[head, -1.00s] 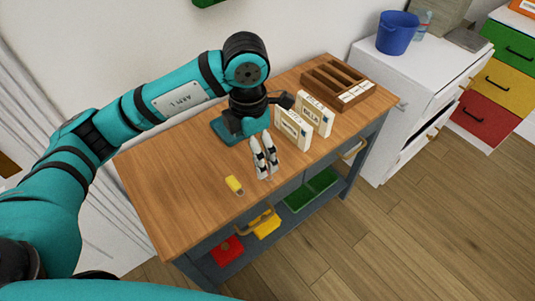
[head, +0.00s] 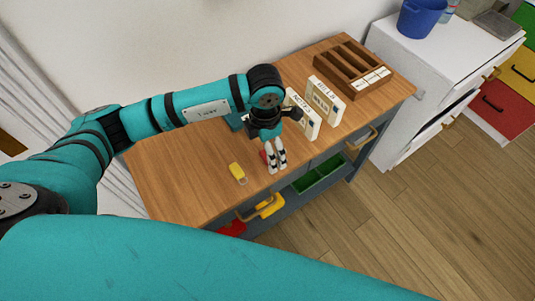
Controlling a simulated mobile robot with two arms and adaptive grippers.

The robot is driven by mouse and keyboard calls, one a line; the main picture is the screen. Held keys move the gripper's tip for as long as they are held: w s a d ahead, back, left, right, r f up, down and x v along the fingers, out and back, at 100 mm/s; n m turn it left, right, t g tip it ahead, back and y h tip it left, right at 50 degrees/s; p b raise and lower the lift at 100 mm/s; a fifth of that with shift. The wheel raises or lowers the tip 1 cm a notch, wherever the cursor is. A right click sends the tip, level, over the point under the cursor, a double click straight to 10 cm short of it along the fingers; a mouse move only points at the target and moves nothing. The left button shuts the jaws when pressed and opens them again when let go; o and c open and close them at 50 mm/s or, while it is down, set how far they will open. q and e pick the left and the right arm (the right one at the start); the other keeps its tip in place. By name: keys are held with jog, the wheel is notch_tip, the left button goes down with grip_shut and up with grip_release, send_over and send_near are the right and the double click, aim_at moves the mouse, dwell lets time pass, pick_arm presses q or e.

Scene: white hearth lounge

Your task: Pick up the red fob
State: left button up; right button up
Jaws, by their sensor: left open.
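A small red object (head: 263,156), likely the red fob, shows on the wooden table just left of my left gripper's fingers. The fingers hide part of it. My left gripper (head: 278,169) points down over the table near its front edge, with its fingers slightly apart. I see nothing held between them. I cannot tell whether a finger touches the red object. My right gripper is not in view.
A yellow fob (head: 237,171) lies left of the gripper. Two upright label cards (head: 323,101) stand to its right. Beyond them is a brown compartment tray (head: 345,71). Bare wooden tabletop (head: 180,175) lies to the left. A white cabinet (head: 437,62) stands at right.

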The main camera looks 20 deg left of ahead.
aim_at(265, 160)
pick_arm(q)
jog(key=shift+s+f, duration=0.1)
jog(key=shift+f, duration=0.35)
notch_tip(265, 160, down, 4)
jog(key=shift+f+p, duration=0.25)
jog(key=shift+p, duration=0.7)
jog(key=shift+f, duration=0.15)
jog(key=c, duration=1.1)
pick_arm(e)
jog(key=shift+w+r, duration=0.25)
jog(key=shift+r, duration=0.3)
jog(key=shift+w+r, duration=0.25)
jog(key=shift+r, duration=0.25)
pick_arm(q)
jog(key=shift+c, duration=0.2)
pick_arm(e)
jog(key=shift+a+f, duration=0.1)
